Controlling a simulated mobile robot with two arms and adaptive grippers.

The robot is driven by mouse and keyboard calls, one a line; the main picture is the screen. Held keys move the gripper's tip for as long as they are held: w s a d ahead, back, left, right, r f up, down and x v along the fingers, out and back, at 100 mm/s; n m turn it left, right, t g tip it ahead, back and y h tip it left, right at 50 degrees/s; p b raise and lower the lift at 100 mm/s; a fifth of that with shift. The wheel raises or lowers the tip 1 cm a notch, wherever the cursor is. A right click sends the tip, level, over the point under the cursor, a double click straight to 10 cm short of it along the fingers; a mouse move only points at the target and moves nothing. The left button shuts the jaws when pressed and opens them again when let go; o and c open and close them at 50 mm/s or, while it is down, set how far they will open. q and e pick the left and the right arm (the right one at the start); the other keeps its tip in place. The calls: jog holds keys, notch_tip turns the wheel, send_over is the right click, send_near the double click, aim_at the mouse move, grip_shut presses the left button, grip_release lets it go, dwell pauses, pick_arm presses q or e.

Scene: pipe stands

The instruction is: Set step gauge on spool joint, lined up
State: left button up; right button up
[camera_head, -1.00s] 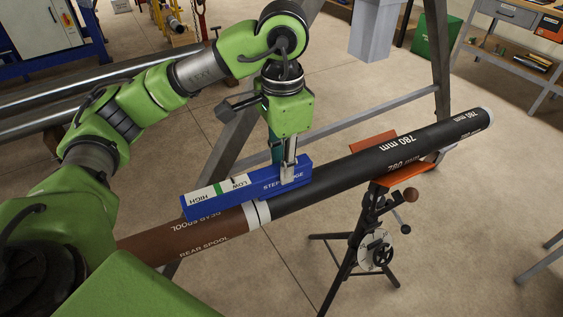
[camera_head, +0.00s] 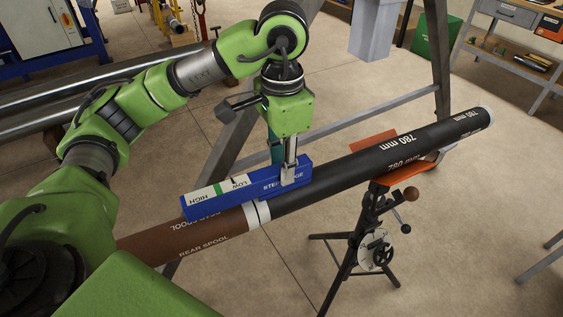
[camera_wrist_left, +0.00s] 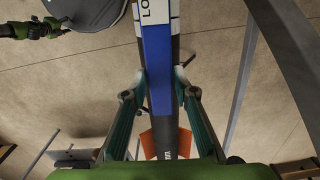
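The blue step gauge (camera_head: 222,198), with a white LOW/HIGH scale face, lies lengthwise along the pipe at the spool joint. The joint shows as a white band (camera_head: 259,214) between the brown rear spool (camera_head: 170,247) and the black pipe (camera_head: 345,175). The gauge spans across this band, roughly parallel to the pipe. Whether its underside touches the pipe cannot be told. My left gripper (camera_head: 288,172) is upright with its fingers on both sides of the gauge's black-pipe end. The left wrist view shows the gauge (camera_wrist_left: 157,70) between the fingers.
An orange-topped pipe stand (camera_head: 408,179) supports the black pipe on the right. A grey frame (camera_head: 437,60) stands behind it. A workbench (camera_head: 515,62) and a green bin (camera_head: 437,38) are at the back right.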

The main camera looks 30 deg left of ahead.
dwell(0.4)
pick_arm(q)
jog(key=o, duration=0.6)
